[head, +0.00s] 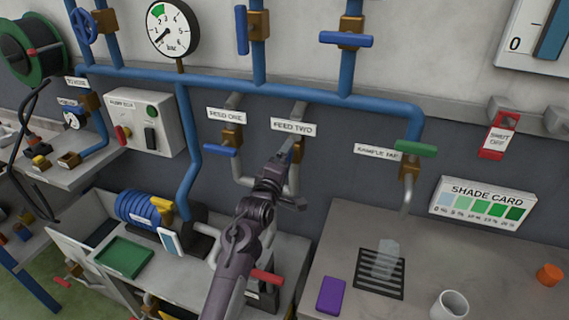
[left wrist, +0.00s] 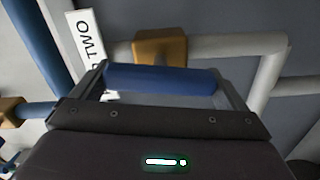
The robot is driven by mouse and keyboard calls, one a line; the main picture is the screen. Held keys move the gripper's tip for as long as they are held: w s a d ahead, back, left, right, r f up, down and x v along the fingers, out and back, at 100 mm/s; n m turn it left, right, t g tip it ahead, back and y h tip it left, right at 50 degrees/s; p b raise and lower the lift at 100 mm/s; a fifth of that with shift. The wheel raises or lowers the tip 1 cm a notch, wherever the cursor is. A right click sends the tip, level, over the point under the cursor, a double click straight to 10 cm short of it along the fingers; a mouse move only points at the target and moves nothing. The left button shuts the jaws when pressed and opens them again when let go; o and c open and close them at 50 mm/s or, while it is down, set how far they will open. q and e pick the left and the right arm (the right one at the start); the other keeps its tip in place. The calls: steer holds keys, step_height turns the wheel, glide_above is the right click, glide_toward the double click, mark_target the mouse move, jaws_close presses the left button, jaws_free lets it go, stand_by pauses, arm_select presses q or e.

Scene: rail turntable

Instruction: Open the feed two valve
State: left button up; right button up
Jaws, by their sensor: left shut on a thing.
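The FEED TWO label (head: 292,126) hangs on the pipe wall in the head view, and part of it shows in the left wrist view (left wrist: 91,52). Just below it is the feed two valve, mostly hidden by my gripper in the head view. In the left wrist view its brass body (left wrist: 160,46) and blue handle (left wrist: 160,79) show. My left gripper (head: 284,152) is shut on the blue handle, with one finger at each end. The handle runs about parallel to the grey pipe (left wrist: 240,44) beside the body. My right gripper is not in view.
The feed one valve (head: 222,151) with its blue handle is close on the left. A sample tap (head: 414,149) with a green handle is on the right.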

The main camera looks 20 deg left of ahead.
arm_select(q)
steer(key=shift+f, duration=0.1)
steer(key=o, duration=0.6)
steer(key=s+b, duration=0.2)
steer(key=s, duration=0.5)
steer(key=shift+s+a, duration=0.15)
steer(key=shift+s, duration=0.25)
